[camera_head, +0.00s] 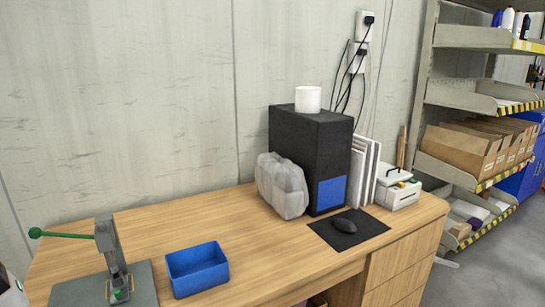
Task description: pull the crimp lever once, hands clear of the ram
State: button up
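The crimp press (108,255) stands at the left front of the wooden desk on a grey base plate (75,292). Its lever (66,235) sticks out to the left from the top of the press, roughly level, with a green knob (35,232) at its end. The ram (117,281) is low on the front of the press, with small yellow and green details near it. The lower edge of the base is cut off by the picture. My gripper is not in view.
A blue bin (197,269) stands just right of the press. A black computer tower (310,160), a wrapped bundle (283,186), a mouse (344,225) and a white box (398,190) are further right. The desk (215,225) behind the bin is clear.

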aim_at(35, 233)
jog(key=u, duration=1.25)
